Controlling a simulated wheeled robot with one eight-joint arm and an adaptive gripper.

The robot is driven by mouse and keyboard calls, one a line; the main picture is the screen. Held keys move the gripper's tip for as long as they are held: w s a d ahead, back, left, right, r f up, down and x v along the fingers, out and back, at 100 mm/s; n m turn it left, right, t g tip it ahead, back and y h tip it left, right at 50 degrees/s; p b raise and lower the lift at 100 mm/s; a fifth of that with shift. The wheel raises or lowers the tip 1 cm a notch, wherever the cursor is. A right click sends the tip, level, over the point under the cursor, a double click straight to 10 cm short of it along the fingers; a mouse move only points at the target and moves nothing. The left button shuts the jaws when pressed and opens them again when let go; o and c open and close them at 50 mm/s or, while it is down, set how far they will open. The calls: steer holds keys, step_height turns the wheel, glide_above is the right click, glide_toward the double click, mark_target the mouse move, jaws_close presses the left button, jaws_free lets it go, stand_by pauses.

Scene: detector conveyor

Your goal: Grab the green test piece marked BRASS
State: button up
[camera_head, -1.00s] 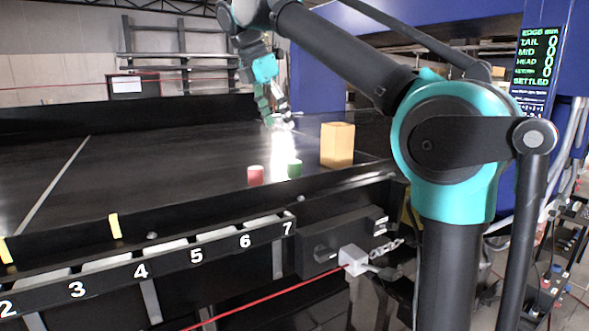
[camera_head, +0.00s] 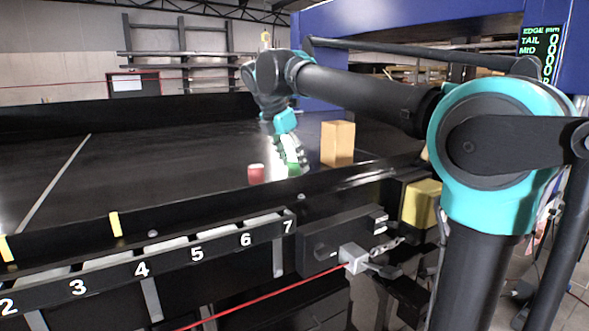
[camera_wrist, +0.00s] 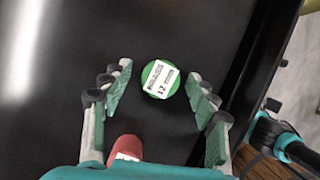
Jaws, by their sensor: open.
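The green test piece (camera_head: 293,170) stands on the black conveyor, right of a red piece (camera_head: 256,174). In the wrist view the green piece (camera_wrist: 160,79) is a round disc from above, with a white label; I can read "12" but not the small print. My gripper (camera_head: 296,151) is low over the green piece and partly covers it in the head view. In the wrist view my gripper (camera_wrist: 159,73) is open, one finger on each side of the green piece, with gaps on both sides. The red piece (camera_wrist: 127,148) is partly hidden by my gripper's body.
A tan block (camera_head: 338,144) stands on the conveyor just right of my gripper. The conveyor's near wall carries a numbered rail (camera_head: 160,257). The belt to the left (camera_head: 150,165) is clear.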

steer(key=shift+w+d+f, duration=0.1)
steer(key=shift+f, duration=0.2)
steer(key=shift+c, duration=0.2)
steer(key=c, duration=1.2)
steer(key=shift+r, duration=0.15)
